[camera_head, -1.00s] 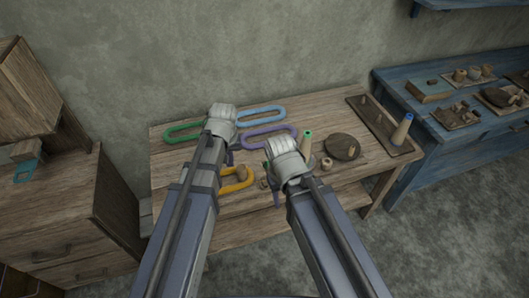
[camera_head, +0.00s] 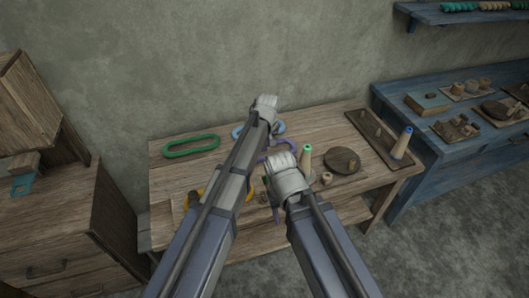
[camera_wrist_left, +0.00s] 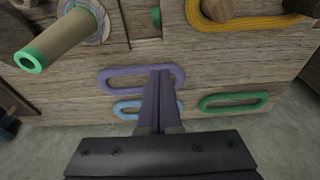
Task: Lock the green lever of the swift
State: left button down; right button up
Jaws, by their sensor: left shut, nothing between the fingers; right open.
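My left gripper (camera_head: 265,105) is over the back of the wooden table, above the blue loop (camera_head: 238,131); its fingers are hidden in the head view. In the left wrist view its fingers (camera_wrist_left: 160,76) are shut and empty, in front of the purple loop (camera_wrist_left: 112,73). A small green piece (camera_wrist_left: 156,17) shows at the top of that view; I cannot tell whether it is the swift's lever. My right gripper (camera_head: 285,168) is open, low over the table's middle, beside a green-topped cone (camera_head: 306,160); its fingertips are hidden. I cannot clearly make out the swift.
The green loop (camera_head: 168,151) lies at the table's back left. The yellow loop (camera_wrist_left: 262,24) lies near the front, partly behind my left arm. A round wooden disc (camera_head: 342,160) and a peg board (camera_head: 371,130) with a blue-topped cone (camera_head: 402,143) stand at right.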

aim_at(266, 179)
pick_arm(q)
jog(key=f+b, duration=0.3)
jog(key=s+f+b, duration=0.1)
jog(key=f+b, duration=0.2)
jog(key=f, duration=0.1)
jog(key=f+b, duration=0.3)
jog(key=b, duration=0.1)
jog(key=shift+s+d+f, duration=0.2)
jog(key=shift+s+f, duration=0.05)
jog(key=shift+f, duration=0.05)
jog(key=shift+s+d, duration=0.1)
jog(key=shift+s, duration=0.05)
